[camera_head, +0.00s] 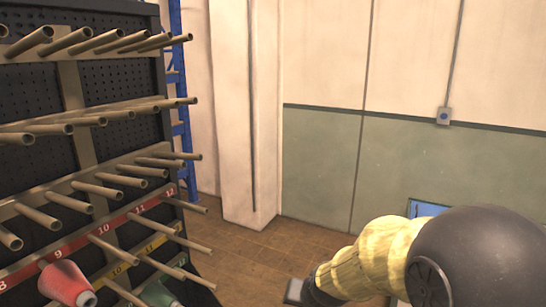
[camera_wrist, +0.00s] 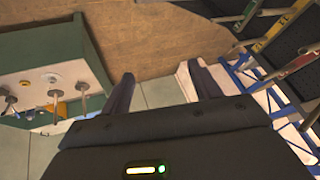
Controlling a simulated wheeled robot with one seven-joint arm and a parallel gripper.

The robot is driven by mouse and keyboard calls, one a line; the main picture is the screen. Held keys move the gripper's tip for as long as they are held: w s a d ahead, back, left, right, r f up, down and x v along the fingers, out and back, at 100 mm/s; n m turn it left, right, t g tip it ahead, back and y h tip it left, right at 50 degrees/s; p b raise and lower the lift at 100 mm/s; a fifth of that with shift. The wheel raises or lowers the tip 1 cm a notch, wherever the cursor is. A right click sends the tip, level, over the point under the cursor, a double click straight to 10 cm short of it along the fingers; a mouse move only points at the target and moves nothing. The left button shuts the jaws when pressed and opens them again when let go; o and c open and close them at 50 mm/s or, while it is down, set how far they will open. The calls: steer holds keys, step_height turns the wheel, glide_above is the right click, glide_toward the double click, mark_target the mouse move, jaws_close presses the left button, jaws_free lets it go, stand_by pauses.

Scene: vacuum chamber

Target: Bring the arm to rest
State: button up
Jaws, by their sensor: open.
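My arm (camera_head: 375,258) reaches in from the lower right of the head view, a dark round joint near and a yellowish section beyond it. My gripper's dark end is low in that view, and its fingers are not clear there. In the wrist view, the two dark fingers of my gripper (camera_wrist: 161,72) stand wide apart with nothing between them. The gripper is apart from the peg rack in the head view.
A black peg rack (camera_head: 120,85) with many protruding rods fills the left. Brown floor (camera_head: 262,245) is open between rack and wall. A green-sided bench (camera_wrist: 50,60) shows in the wrist view.

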steer(key=s+d+f+n+g+b, duration=0.1)
steer(key=s+d+f, duration=0.1)
steer(key=s+d, duration=0.2)
steer(key=s+d+f+n+g+h, duration=0.1)
steer(key=s+d+f+g, duration=0.1)
steer(key=s, duration=0.7)
steer(key=shift+d+f+g+h+b, duration=0.35)
steer(key=shift+d+f, duration=0.4)
steer(key=shift+d, duration=0.3)
steer(key=shift+s, duration=0.1)
